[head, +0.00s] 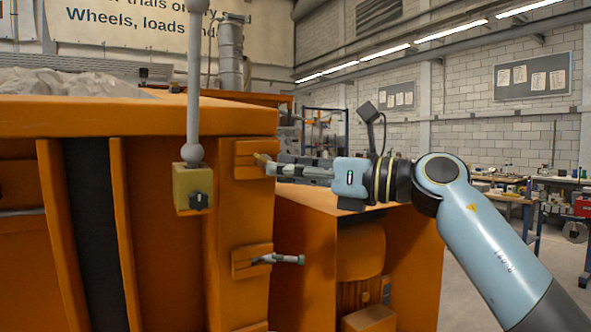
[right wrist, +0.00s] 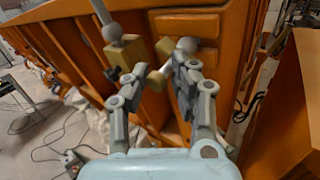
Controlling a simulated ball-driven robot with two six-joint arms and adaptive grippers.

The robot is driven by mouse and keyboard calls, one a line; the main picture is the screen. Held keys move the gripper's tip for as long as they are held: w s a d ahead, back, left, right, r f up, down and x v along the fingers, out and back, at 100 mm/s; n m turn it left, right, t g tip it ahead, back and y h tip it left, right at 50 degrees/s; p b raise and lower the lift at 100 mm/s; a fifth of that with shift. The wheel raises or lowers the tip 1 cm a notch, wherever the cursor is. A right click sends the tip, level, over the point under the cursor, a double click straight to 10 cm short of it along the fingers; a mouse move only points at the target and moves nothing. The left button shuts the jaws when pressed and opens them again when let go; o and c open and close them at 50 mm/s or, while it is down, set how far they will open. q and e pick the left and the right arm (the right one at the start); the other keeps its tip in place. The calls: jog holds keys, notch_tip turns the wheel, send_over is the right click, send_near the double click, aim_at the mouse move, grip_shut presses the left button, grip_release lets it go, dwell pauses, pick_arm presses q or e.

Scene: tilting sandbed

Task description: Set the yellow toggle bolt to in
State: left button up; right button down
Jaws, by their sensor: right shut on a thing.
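The yellow toggle bolt (head: 261,159) sits on an upper orange plate at the right corner of the large orange sandbed body. In the right wrist view the fingers (right wrist: 160,73) stand around the yellow bolt (right wrist: 155,83), and a pale rod with a rounded end lies close by. The fingers hide part of the bolt, so I cannot tell its exact setting. My left gripper is in neither view.
A yellow box (head: 193,187) with a tall grey lever (head: 194,90) and a black knob stands left of the bolt. A lower grey-handled bolt (head: 279,259) sits below. The orange sandbed rim (head: 120,117) runs above. A workbench is at far right.

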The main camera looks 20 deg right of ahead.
jog(key=shift+s+a+f, duration=0.1)
jog(key=shift+a+f, duration=0.05)
jog(key=shift+f, duration=0.15)
jog(key=c, duration=1.3)
grip_release()
jog(key=shift+a, duration=0.1)
jog(key=shift+c, duration=0.2)
jog(key=shift+o, duration=0.8)
jog(key=shift+s+a, duration=0.1)
jog(key=shift+a, duration=0.15)
jog(key=shift+w, duration=0.25)
jog(key=shift+r, duration=0.25)
jog(key=v, duration=0.8)
jog(key=shift+f, duration=0.15)
